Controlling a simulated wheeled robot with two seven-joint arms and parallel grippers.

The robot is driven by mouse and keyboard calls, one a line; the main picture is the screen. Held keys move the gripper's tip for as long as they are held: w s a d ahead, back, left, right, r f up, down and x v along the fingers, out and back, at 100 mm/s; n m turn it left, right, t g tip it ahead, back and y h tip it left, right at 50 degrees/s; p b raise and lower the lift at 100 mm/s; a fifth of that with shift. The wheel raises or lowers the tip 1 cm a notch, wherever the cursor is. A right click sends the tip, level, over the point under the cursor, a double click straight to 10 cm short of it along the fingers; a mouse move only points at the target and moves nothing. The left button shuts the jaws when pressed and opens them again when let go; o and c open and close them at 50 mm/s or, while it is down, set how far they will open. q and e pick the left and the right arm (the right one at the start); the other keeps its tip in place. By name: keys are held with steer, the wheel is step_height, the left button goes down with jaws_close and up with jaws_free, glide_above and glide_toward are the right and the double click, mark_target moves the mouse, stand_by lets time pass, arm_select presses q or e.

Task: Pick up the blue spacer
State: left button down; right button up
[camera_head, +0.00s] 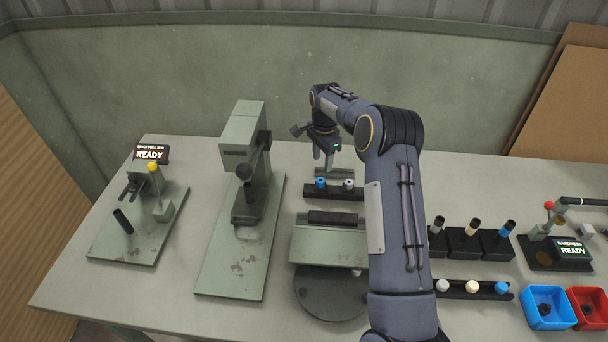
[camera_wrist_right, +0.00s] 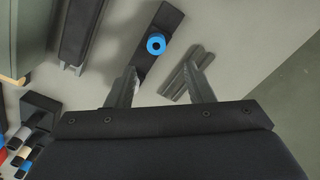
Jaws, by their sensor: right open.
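A blue spacer (camera_head: 320,182) stands at the left end of a small black rack (camera_head: 333,194), beside a whitish spacer (camera_head: 348,184). My right gripper (camera_head: 323,160) points down just behind the rack, open and empty. In the right wrist view, the blue spacer (camera_wrist_right: 156,43) is a ring with a dark centre on the black rack (camera_wrist_right: 148,72). It lies ahead of the open fingertips (camera_wrist_right: 160,72), roughly midway between them, with no visible contact. My left gripper is in neither view.
A grey bracket (camera_head: 334,172) lies close behind the rack. A tall grey-green press (camera_head: 243,150) stands to the left. Another rack (camera_head: 465,296) on the right holds several spacers, one blue, beside a blue bin (camera_head: 531,318) and a red bin (camera_head: 576,321).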

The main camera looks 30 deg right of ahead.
mark_target(321, 178)
step_height(321, 178, down, 3)
steer(key=shift+r+b, duration=0.1)
steer(key=shift+b, duration=0.5)
steer(key=f+b, duration=0.2)
steer(key=f, duration=0.1)
steer(key=f+b, duration=0.1)
steer(key=f, duration=0.1)
steer(key=shift+s+a+f, duration=0.15)
steer(key=shift+s+a, duration=0.1)
steer(key=shift+s, duration=0.05)
steer(key=c, duration=0.9)
steer(key=shift+c, duration=0.2)
